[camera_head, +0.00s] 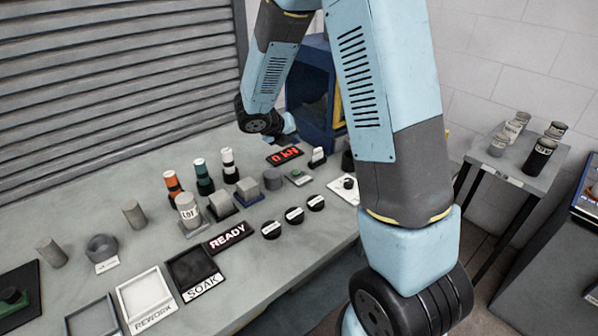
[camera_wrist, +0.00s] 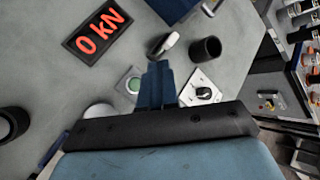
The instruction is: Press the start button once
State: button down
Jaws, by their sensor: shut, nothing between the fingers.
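A small green button (camera_head: 297,174) sits on a pale plate on the bench, just in front of the red "0 kN" display (camera_head: 285,155). In the wrist view the green button (camera_wrist: 133,85) shows just left of my gripper (camera_wrist: 158,68), and the display (camera_wrist: 97,31) is at upper left. My gripper's blue fingers are together with nothing between them, above the bench and apart from the button as far as I can tell. I cannot read a start label on either.
A black knob on a white plate (camera_wrist: 200,88) is right of my fingers, with a dark cup (camera_wrist: 205,50) and an upright label holder (camera_wrist: 163,45) beyond. Bottles, cylinders, black discs (camera_head: 294,215) and a READY sign (camera_head: 228,236) stand on the bench. A blue frame (camera_head: 310,95) is behind.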

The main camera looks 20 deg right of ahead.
aim_at(294, 173)
jog(key=shift+f, duration=4.4)
jog(key=shift+s+f, duration=0.2)
jog(key=shift+f, duration=0.15)
